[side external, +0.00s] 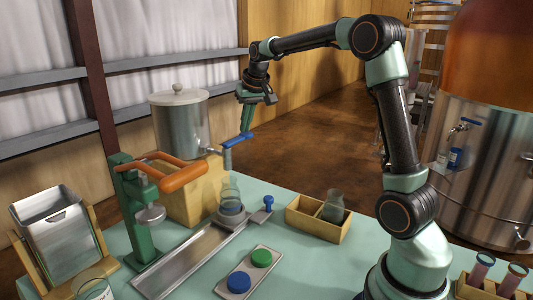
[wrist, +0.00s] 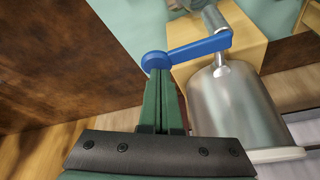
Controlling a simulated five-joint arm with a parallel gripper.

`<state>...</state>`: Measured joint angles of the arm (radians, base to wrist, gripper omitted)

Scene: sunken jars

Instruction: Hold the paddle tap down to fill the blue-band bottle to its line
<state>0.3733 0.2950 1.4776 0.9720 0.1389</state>
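The tap's blue paddle (side external: 238,140) sticks out from the front of the steel urn (side external: 182,125); its round end shows in the wrist view (wrist: 155,62). My gripper (side external: 246,131) points down with its fingers together and empty. Its fingertips are at the paddle's outer end, seemingly touching; I cannot tell how far the paddle is pressed. The clear blue-band bottle (side external: 230,193) stands upright below the tap, at the far end of the metal tray (side external: 190,262). The band shows low on it; its fill line and water level are too small to tell.
A green press (side external: 136,215) with orange handles (side external: 184,178) stands left of the bottle. A wooden box (side external: 305,219) with a grey jar (side external: 334,206) is to the right. Blue and green caps (side external: 261,258) lie on a small plate in front. A steel bin (side external: 62,232) stands far left.

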